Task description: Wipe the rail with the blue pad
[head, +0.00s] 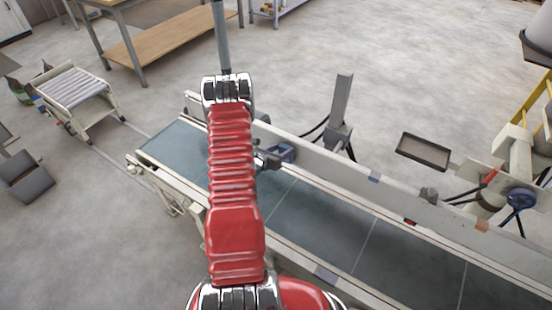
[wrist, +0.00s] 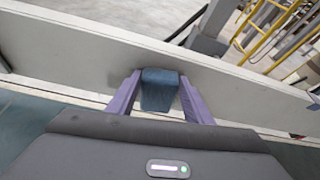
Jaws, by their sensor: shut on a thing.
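The blue pad (wrist: 159,92) is held between the two purple fingers of my gripper (wrist: 158,82) in the wrist view. The gripper is shut on it. The rail (wrist: 60,45) is a long pale grey board crossing the wrist view behind the pad. The pad overlaps the rail's inner face; I cannot tell whether it touches. A faint darker smudge (wrist: 117,75) shows on the rail just left of the left finger. In the head view my gripper (head: 278,152) is at the far rail (head: 340,182) of the conveyor, partly hidden by my red arm.
The conveyor's dark belt (head: 325,222) runs along the near side of the rail. A grey post (head: 341,105) stands close behind it. A shallow tray (head: 424,151) and a blue handwheel (head: 519,198) are to the right. A roller cart (head: 75,92) stands at left; open floor lies beyond.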

